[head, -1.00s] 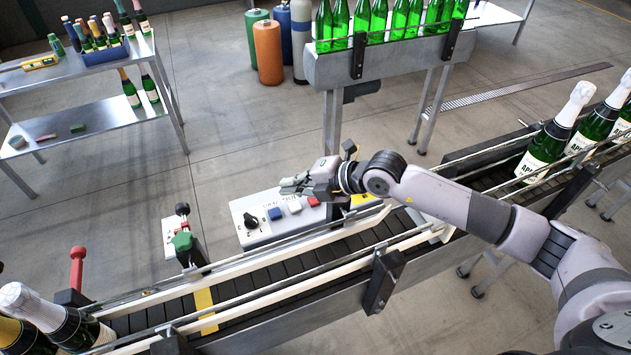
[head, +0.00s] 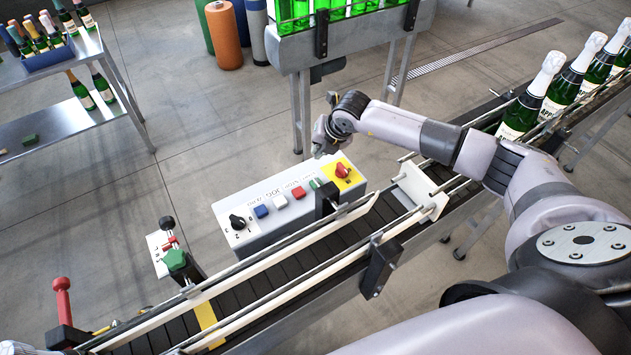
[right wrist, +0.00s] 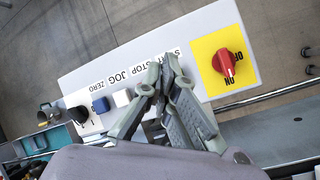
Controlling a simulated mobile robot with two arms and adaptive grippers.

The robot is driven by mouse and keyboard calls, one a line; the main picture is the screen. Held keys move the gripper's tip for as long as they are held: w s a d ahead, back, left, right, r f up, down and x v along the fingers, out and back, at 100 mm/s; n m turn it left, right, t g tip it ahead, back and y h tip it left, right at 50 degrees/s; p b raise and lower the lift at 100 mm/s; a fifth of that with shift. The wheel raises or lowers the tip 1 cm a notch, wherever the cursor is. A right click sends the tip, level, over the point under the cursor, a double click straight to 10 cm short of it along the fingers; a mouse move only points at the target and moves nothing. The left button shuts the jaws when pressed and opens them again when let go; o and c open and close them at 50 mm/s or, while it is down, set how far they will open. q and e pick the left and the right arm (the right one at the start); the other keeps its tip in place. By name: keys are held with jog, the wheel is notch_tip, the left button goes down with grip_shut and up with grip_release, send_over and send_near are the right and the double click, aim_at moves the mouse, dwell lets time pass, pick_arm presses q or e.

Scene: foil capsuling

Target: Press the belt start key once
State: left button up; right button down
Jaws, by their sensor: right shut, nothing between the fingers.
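The control panel (head: 262,236) stands behind the belt. In the head view its keys run from blue (head: 261,211) and white (head: 280,202) to red (head: 298,193) and green (head: 315,183); the green one lies by the START end of the lettering. My right gripper (head: 320,150) is shut and empty, above the panel's far edge, apart from the green key. In the right wrist view the shut fingers (right wrist: 166,72) overlap the START lettering and hide the red and green keys. The blue key (right wrist: 100,104) and white key (right wrist: 122,97) show left of them. My left gripper is out of view.
A red rotary switch on a yellow plate (head: 342,170) sits right of the green key, and a black knob (head: 238,221) at the panel's left end. The belt (head: 262,283) with guide rails runs in front. A dark rail bracket (head: 326,201) stands close to the keys. Bottles (head: 525,108) stand right.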

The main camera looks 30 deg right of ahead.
aim_at(318, 179)
jog(key=shift+f+b, duration=2.9)
jog(key=shift+f, duration=1.55)
jog(key=shift+f+b, duration=0.4)
jog(key=shift+b, duration=0.05)
